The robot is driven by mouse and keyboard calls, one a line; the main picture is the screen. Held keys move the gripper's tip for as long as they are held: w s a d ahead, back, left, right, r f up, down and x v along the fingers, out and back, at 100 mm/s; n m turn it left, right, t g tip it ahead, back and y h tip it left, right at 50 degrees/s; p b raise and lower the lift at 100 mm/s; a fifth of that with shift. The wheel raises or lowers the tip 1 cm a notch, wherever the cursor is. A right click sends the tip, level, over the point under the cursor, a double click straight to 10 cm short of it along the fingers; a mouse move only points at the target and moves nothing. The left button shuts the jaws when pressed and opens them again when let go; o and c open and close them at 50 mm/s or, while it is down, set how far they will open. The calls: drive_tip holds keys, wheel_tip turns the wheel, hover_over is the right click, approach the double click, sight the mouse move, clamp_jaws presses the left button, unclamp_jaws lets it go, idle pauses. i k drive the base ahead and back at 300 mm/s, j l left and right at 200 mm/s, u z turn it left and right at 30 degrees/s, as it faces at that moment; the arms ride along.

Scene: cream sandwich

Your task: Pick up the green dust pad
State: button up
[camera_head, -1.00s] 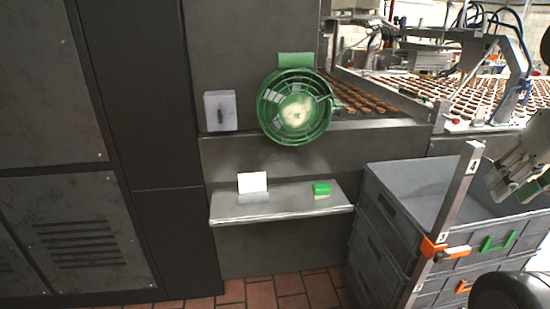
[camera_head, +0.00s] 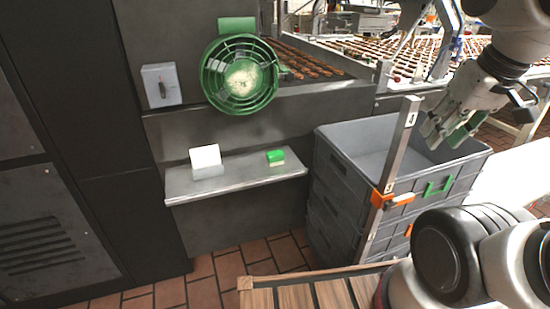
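The green dust pad (camera_head: 276,156) is a small green block with a pale underside. It lies on the right part of a narrow metal shelf (camera_head: 235,178) fixed to the dark machine. My gripper (camera_head: 446,134) is at the right, over the grey crates, well apart from the pad. Its fingers are spread with a gap between them, and I see nothing held there.
A white block (camera_head: 206,162) stands on the shelf left of the pad. A green round fan-like basket (camera_head: 239,75) hangs above. Stacked grey crates (camera_head: 335,180) and an upright metal post (camera_head: 398,150) stand between shelf and gripper. Brick-tiled floor (camera_head: 205,285) is open below.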

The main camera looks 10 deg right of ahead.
sight(276, 157)
drive_tip(key=i+j+z, duration=0.15)
drive_tip(key=i+j, duration=0.7)
